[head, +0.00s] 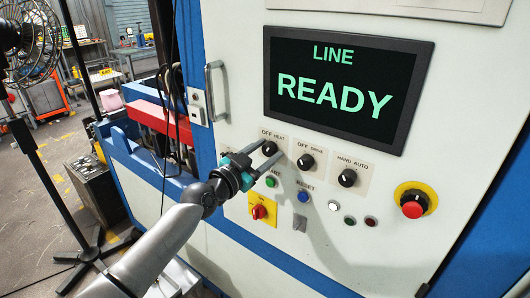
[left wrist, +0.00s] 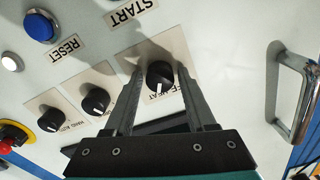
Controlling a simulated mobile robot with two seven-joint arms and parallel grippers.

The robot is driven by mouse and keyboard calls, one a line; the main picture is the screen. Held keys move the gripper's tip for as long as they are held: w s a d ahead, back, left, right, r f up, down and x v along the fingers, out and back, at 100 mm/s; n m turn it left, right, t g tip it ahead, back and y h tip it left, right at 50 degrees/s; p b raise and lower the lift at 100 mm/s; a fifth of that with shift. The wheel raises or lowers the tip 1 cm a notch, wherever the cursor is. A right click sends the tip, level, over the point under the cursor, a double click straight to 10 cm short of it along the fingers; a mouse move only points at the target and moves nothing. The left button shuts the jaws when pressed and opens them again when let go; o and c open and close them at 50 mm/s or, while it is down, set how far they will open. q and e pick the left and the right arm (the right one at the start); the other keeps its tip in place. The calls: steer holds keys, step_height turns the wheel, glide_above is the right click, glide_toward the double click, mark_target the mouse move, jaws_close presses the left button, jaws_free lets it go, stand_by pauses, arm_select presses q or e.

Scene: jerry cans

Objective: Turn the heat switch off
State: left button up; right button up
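The heat switch is a black round knob (head: 268,148) on a small plate labelled OFF and HEAT, below the screen on the white panel. My left gripper (head: 269,152) is open at this knob, its two fingers pointing at the panel. In the left wrist view the heat knob (left wrist: 160,74) sits between the open fingers (left wrist: 161,72), with gaps at both sides. Its white mark points down and slightly left, towards the HEAT side of the upside-down label. Part of the label is hidden by the gripper. My right gripper is not in view.
Two similar knobs (head: 305,162) (head: 347,177) sit to the right. Below are a green button (head: 271,182), a blue reset button (head: 303,196) and a yellow-and-red switch (head: 260,211). A red emergency button (head: 412,207) is farther right. A metal handle (head: 218,92) projects at left.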

arm_select(q)
jaws_close()
steer(key=shift+n, duration=0.3)
steer(key=n+b, duration=0.1)
steer(key=n, duration=0.1)
steer(key=shift+f+n, duration=0.1)
steer(key=shift+n, duration=0.2)
steer(key=n, duration=0.2)
steer(key=shift+n, duration=0.3)
steer(key=n, duration=0.3)
steer(key=shift+n, duration=1.5)
